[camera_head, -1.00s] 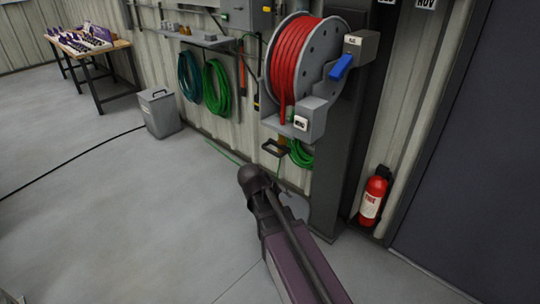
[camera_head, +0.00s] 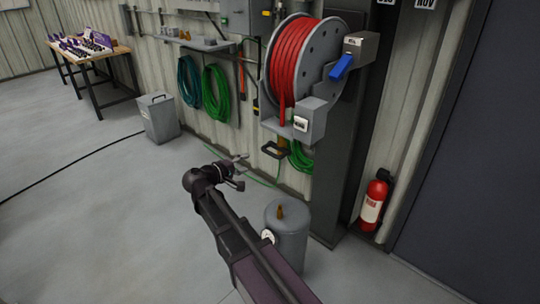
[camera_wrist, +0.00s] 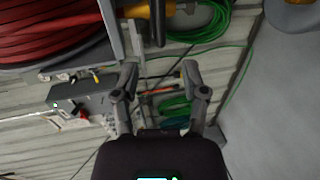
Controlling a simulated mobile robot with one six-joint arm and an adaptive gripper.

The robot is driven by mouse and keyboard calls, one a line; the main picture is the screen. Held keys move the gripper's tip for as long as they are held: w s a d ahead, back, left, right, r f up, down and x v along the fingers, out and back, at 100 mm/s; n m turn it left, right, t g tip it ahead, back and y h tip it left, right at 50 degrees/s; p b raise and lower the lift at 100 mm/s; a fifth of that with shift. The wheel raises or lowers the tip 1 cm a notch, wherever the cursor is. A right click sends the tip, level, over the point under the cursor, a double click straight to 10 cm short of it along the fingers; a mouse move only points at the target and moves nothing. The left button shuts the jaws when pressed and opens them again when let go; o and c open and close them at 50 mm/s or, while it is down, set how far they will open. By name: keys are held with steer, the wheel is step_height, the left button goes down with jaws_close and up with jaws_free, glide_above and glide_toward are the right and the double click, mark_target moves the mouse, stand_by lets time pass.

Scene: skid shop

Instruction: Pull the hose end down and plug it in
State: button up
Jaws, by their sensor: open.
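The hose reel (camera_head: 298,68) with red hose stands on a dark post at the wall. The hose end, a yellow fitting (camera_head: 282,143) with a black handle (camera_head: 274,149), hangs below the reel's grey outlet box. In the wrist view the yellow fitting (camera_wrist: 148,11) is at the top edge. A grey tank (camera_head: 284,238) with a brass port (camera_head: 280,211) on top and a gauge stands on the floor below; its top shows in the wrist view (camera_wrist: 292,17). My gripper (camera_head: 241,171) is open and empty, left of and below the hose end, its fingers (camera_wrist: 160,72) apart.
Green hose coils (camera_head: 216,92) hang on the wall to the left; another coil (camera_head: 301,156) hangs behind the hose end. A fire extinguisher (camera_head: 374,200) stands at right. A grey bin (camera_head: 159,118) and workbench (camera_head: 90,55) are at left. The floor at left is mostly clear.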

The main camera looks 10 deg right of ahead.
mark_target(269, 154)
steer(key=shift+d, duration=0.1)
steer(key=shift+b+x, duration=1.45)
steer(key=shift+x, duration=5.4)
jaws_close()
